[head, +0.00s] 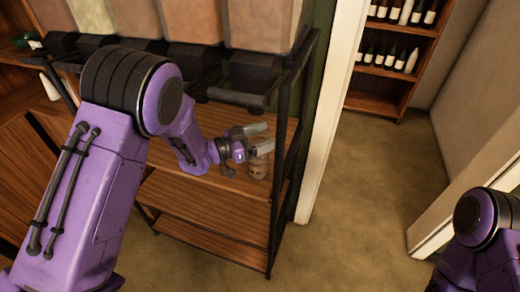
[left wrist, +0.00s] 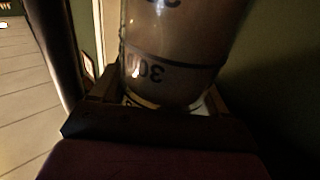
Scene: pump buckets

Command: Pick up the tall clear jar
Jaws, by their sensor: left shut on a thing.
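The tall clear jar (head: 258,167) is at the right end of the rack's wooden shelf in the head view. My left gripper (head: 264,139) is shut on the jar near its upper part. In the left wrist view the jar (left wrist: 172,45) fills the upper middle, with dark number marks on its wall and brownish contents or tint. The dark gripper parts sit on both sides of it there. I cannot tell whether the jar's base touches the shelf. My right arm enters at the lower right of the head view, but its gripper is out of view.
Several large bins (head: 258,25) with dark spouts hang above the shelf (head: 210,180). A black metal post (head: 283,150) stands close to the jar's right. A lower shelf (head: 215,236) is empty. A bottle rack (head: 385,62) stands at the back right; the carpet (head: 360,200) is clear.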

